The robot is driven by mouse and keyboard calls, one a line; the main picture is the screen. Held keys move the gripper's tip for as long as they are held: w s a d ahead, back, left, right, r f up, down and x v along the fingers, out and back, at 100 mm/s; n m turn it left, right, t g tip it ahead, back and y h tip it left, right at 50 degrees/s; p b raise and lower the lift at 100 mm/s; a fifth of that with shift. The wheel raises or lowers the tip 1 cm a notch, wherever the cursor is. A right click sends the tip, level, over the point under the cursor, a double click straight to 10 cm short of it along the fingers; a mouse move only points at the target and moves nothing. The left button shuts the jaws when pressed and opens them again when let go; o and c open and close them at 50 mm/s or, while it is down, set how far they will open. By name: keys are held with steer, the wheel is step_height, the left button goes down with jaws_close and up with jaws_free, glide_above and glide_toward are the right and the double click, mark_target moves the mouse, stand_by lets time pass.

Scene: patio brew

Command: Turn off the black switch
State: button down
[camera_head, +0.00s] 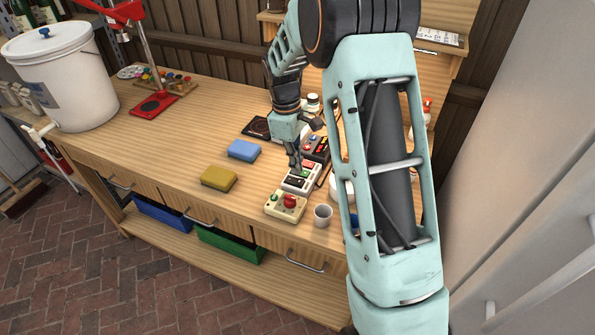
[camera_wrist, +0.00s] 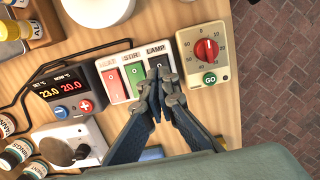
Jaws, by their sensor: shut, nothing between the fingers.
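The black switch (camera_wrist: 157,62) sits under the word LAMP at the right end of a white switch panel (camera_wrist: 119,62) in the wrist view. A red and a green switch sit to its left on the same panel. My gripper (camera_wrist: 160,86) is shut and empty, with its fingertips over the near part of the black switch, hiding some of it. I cannot tell whether they touch it or which way the switch is tipped. In the head view my gripper (camera_head: 296,164) points down at the panel (camera_head: 299,182).
A cream timer box (camera_wrist: 207,52) with a red knob and green GO button stands close right of the panel. A dark temperature controller (camera_wrist: 67,95) stands left. A white cup (camera_head: 323,215), yellow sponge (camera_head: 219,179) and blue sponge (camera_head: 244,150) are nearby on the bench.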

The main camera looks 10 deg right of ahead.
mark_target(299, 181)
steer(key=shift+s+d+f, duration=0.1)
steer(key=shift+d+f, duration=0.05)
steer(key=shift+f, duration=1.3)
steer(key=shift+s+d+f, duration=0.1)
steer(key=shift+f, duration=0.35)
steer(key=shift+r, duration=0.1)
steer(key=shift+w+a+r, duration=0.15)
steer(key=shift+w+a, duration=0.35)
steer(key=shift+a, duration=0.1)
steer(key=shift+r, duration=0.15)
steer(key=shift+r, duration=0.3)
step_height(299, 181, up, 13)
steer(key=s+d+p, duration=0.1)
steer(key=shift+d, duration=0.2)
